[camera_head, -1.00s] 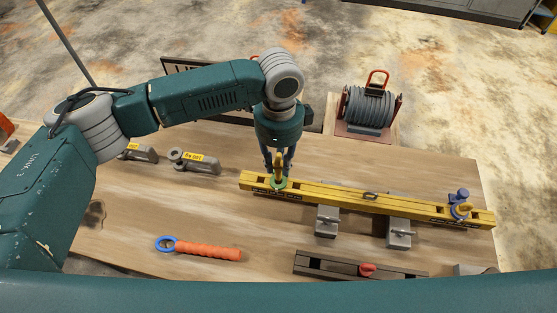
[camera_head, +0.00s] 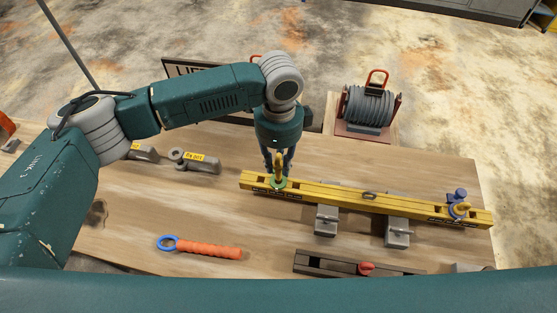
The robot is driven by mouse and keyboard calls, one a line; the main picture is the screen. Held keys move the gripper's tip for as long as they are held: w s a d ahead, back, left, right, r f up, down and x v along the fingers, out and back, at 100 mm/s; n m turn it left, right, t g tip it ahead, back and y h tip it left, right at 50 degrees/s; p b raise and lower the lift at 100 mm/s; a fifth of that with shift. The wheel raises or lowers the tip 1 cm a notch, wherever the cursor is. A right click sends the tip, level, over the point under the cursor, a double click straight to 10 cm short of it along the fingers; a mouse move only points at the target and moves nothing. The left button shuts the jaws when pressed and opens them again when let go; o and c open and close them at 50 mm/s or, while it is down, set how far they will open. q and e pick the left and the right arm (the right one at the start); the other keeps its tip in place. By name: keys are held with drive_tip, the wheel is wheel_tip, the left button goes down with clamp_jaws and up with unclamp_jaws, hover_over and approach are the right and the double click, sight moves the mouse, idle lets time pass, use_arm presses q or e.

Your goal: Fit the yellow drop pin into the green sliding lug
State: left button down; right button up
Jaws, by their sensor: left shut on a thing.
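My left gripper (camera_head: 277,164) is above the left end of a yellow beam (camera_head: 330,194), pointing down. It is shut on the yellow drop pin (camera_head: 278,172), which stands upright between the fingers. The green sliding lug (camera_head: 278,184) sits on the beam right below. The pin's lower end is at the lug, but I cannot tell how deep it goes. A blue lug with a yellow pin (camera_head: 459,208) is at the beam's right end. My right gripper is not in view.
Grey blocks (camera_head: 326,220) support the beam. An orange-handled tool with a blue ring (camera_head: 208,248) lies in front. A dark rail with a red knob (camera_head: 330,264) lies at the front right. Grey tagged parts (camera_head: 197,162) lie behind left. A cable reel (camera_head: 368,108) stands behind.

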use_arm(q)
drive_tip(key=shift+r+p, duration=0.1)
drive_tip(key=shift+p, duration=0.2)
drive_tip(key=shift+f+b, duration=0.6)
drive_tip(key=shift+f, duration=0.9)
drive_tip(key=c, duration=1.4)
unclamp_jaws()
drive_tip(key=shift+r, duration=0.1)
wheel_tip(320, 180, up, 12)
drive_tip(key=shift+w, duration=0.1)
